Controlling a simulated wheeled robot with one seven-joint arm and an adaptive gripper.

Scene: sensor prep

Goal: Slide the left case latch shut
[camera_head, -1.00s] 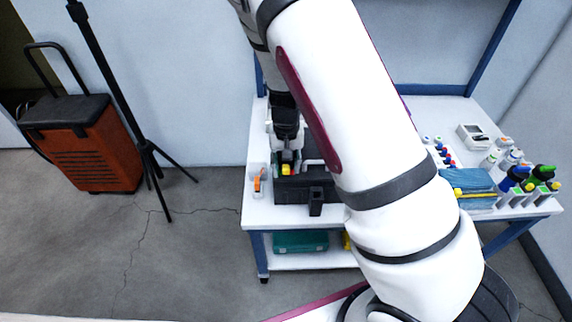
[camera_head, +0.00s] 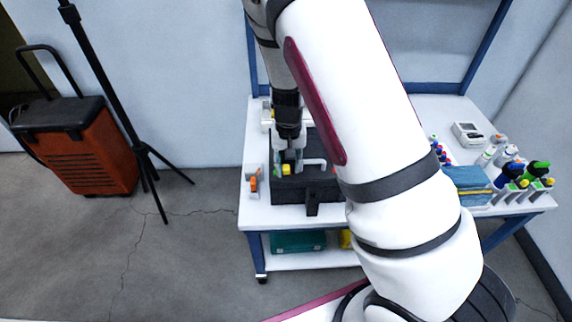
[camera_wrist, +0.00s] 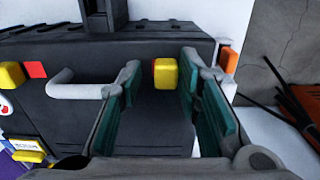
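The black case (camera_head: 325,191) lies on the white table, and its dark top fills much of the wrist view (camera_wrist: 95,115). A yellow latch (camera_wrist: 166,73) with a thin orange-red strip on its left side sits between my fingers; it also shows in the head view (camera_head: 286,169). My gripper (camera_wrist: 160,88) is open, with a teal-padded finger on each side of this latch and visible gaps to both. A grey handle (camera_wrist: 80,91) lies left of my fingers. Farther left is a second yellow latch (camera_wrist: 11,75), with a red patch (camera_wrist: 36,70) beside it.
A white holder with an orange item (camera_head: 254,183) stands close left of the case. My arm hides the table's middle.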

